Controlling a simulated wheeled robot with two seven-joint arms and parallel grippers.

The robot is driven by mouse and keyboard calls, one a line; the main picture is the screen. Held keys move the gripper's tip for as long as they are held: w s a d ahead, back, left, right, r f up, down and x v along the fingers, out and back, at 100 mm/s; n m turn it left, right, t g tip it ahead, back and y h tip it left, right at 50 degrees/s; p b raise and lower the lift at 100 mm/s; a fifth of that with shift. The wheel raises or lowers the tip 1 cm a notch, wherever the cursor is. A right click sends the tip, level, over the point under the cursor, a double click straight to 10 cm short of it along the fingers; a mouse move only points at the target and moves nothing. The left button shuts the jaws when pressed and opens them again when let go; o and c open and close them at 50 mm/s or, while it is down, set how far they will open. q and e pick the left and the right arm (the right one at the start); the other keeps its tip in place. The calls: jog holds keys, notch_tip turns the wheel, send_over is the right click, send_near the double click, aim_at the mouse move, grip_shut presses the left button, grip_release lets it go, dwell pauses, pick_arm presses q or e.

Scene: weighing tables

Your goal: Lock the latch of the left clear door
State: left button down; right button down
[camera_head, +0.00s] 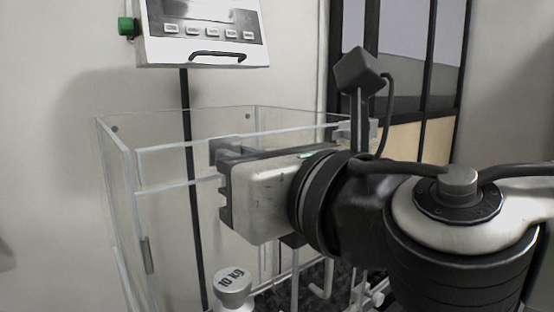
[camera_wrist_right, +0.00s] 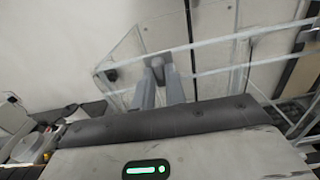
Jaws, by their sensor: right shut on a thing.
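A clear-walled enclosure (camera_head: 118,180) stands ahead, with pale edges and clear door panels. My right gripper (camera_head: 226,150) reaches in from the right at the enclosure's upper front edge. In the right wrist view its two grey fingers (camera_wrist_right: 160,85) are closed on a small grey piece at the top edge, which looks like the latch (camera_wrist_right: 157,60). In the head view the gripper body largely hides this piece, and I cannot tell its angle. A slim grey handle (camera_head: 148,255) is on the left clear panel. My left gripper is not in view.
A white 10 kg weight (camera_head: 233,285) is low in front. A dark-framed glass partition (camera_head: 400,60) is at the back right. The space left of the enclosure is clear.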

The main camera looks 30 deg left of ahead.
jog(key=shift+r+n, duration=0.1)
jog(key=shift+n, duration=0.2)
jog(key=c, duration=1.4)
grip_release()
jog(key=shift+c, duration=0.2)
pick_arm(q)
jog(key=b, duration=0.2)
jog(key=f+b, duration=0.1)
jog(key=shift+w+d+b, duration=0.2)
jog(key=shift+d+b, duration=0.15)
pick_arm(e)
jog(key=v, duration=1.6)
